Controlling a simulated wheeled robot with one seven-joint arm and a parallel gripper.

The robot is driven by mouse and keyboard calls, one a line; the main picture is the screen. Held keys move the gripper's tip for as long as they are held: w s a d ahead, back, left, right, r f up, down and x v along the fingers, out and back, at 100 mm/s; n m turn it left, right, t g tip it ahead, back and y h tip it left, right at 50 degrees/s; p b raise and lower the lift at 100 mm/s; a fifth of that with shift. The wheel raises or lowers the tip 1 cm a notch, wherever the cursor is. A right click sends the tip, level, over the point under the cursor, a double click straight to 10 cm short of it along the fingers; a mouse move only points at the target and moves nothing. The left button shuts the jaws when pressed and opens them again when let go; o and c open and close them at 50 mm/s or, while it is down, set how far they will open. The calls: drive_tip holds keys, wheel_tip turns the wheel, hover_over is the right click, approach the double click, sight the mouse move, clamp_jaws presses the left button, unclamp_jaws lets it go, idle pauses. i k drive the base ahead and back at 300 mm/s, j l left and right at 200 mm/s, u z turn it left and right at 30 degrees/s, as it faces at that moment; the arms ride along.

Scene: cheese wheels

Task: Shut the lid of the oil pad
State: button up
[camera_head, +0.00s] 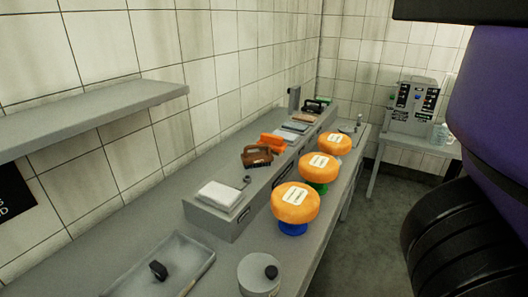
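I cannot tell for sure which thing is the oil pad. A white folded pad (221,192) lies on the near end of a raised grey shelf box on the bench. A round grey container (259,277) with a black knob on top stands at the bottom centre; it looks covered. A shallow grey tray (172,259) with a small black block (158,270) lies at the lower left, its front cut off by the frame. No open lid can be made out clearly. My gripper is not in view; purple and black parts at the right look like my arm.
Three orange cheese wheels (295,203) stand on coloured stands along the bench's right edge. A brown brush (257,156) and orange item (272,141) lie on the raised box (218,224). A wall shelf (90,112) juts out left. The floor (360,240) right of the bench looks clear.

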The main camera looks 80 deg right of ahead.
sight(295, 91)
drive_tip(key=z, duration=2.2)
drive_tip(key=k+j, duration=0.1)
drive_tip(key=j, duration=0.2)
drive_tip(key=k+j+z, duration=0.1)
drive_tip(key=j, duration=0.25)
drive_tip(key=k+j, duration=0.15)
drive_tip(key=j, duration=0.15)
